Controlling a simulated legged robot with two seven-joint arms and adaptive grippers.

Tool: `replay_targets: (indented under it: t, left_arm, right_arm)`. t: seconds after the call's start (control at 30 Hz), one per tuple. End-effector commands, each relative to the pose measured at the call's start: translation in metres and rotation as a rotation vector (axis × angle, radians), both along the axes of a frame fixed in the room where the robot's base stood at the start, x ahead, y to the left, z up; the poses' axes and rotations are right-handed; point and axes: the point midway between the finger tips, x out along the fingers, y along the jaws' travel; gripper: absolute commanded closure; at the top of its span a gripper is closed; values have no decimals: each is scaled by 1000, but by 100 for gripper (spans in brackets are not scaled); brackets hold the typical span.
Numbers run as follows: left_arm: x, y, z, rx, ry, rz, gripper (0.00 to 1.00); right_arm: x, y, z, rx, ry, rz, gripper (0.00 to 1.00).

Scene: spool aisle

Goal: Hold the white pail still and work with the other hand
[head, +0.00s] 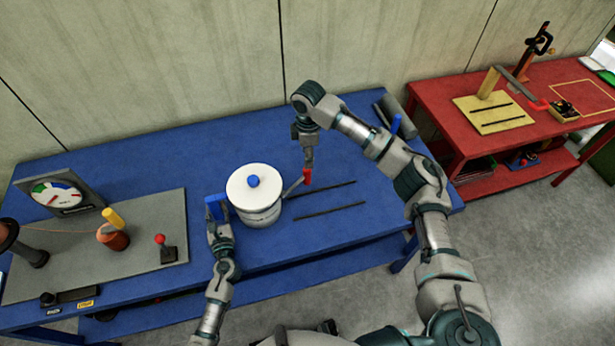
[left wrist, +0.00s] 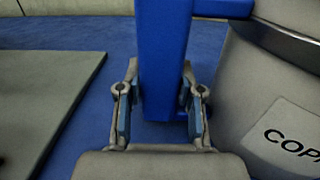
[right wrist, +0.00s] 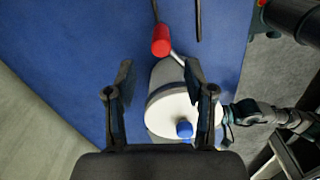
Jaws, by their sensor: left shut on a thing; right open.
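The white pail (head: 258,212) stands on the blue table (head: 150,165), with a white lid and a blue knob (head: 253,181). A lever with a red grip (head: 307,177) sticks out from its right side. My left gripper (head: 217,222) is shut on the pail's upright blue handle (head: 213,204); the left wrist view shows the handle (left wrist: 165,60) between its fingers. My right gripper (head: 308,163) is open and points down near the red grip. In the right wrist view the red grip (right wrist: 161,40) lies beyond the open fingertips (right wrist: 158,75), with the lid (right wrist: 165,108) partly behind a finger.
A grey board (head: 120,245) with a gauge (head: 58,194), an orange spool (head: 112,237) and a red-knobbed lever (head: 160,240) lies at the left. Two dark slots (head: 330,211) mark the table right of the pail. A red table (head: 440,105) stands at the right.

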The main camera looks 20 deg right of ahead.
Motion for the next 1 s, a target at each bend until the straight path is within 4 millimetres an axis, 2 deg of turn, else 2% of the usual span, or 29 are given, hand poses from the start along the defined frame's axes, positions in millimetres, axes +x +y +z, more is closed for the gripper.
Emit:
replay_targets:
  t: [0.17, 0.4, 0.6, 0.73, 1.0]
  left_arm:
    - [0, 0, -1, -2, 2, -1, 100]
    - [0, -1, -1, -2, 2, -3, 100]
    - [-1, -2, -1, -2, 2, -4, 100]
    - [-1, -2, -1, -2, 2, -4, 100]
    - [-1, -2, -1, -2, 2, -5, 100]
  right_arm:
    - [-2, -1, -26, -9, 8, 0, 46]
    - [-1, -1, -77, -6, 5, -2, 46]
    - [-1, -1, -107, -5, 4, -1, 46]
    - [-1, -1, -116, -5, 3, -1, 46]
    - [-1, 0, -118, -5, 2, -1, 46]
